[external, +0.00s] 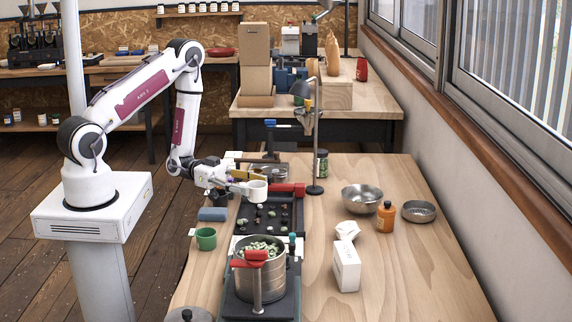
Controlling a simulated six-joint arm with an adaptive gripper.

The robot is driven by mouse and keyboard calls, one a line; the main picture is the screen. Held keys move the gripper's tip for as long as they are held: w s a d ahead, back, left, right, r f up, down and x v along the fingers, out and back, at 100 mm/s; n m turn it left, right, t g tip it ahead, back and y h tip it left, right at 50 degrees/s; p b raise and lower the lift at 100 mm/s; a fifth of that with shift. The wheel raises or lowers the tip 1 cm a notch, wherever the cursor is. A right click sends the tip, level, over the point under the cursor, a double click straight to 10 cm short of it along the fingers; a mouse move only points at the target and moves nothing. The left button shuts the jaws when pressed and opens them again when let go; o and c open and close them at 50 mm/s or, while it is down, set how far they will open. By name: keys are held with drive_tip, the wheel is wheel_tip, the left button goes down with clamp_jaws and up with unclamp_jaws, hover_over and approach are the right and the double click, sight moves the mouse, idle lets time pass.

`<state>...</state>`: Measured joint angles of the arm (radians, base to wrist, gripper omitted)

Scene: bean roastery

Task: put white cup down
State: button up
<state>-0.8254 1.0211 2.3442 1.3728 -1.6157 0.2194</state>
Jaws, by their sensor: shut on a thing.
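The white cup (257,191) is held in the air above the far left part of the near table, over the end of a black tray. My gripper (243,187) is shut on the white cup from its left side. The cup looks roughly upright, and its base appears clear of the surface below. The fingertips are small here, and the exact contact is hard to see.
The black tray (243,222) holds several small lumps. Nearby are a green cup (205,239), a blue block (212,214), a steel pot (268,281) and a lamp stand (316,150). Bowls, an orange bottle (386,217) and a white box (346,265) stand right. The front right tabletop is clear.

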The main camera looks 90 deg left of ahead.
drive_tip(key=s+m+g+h, duration=0.2)
drive_tip(key=s+h, duration=0.1)
drive_tip(key=s, duration=1)
drive_tip(key=shift+s+f+m, duration=0.3)
drive_tip(key=shift+f, duration=0.1)
drive_tip(key=shift+f, duration=2.95)
drive_tip(key=shift+f, duration=0.1)
drive_tip(key=shift+f, duration=1.75)
drive_tip(key=shift+f, duration=0.15)
drive_tip(key=o, duration=1.2)
drive_tip(key=shift+o, duration=0.2)
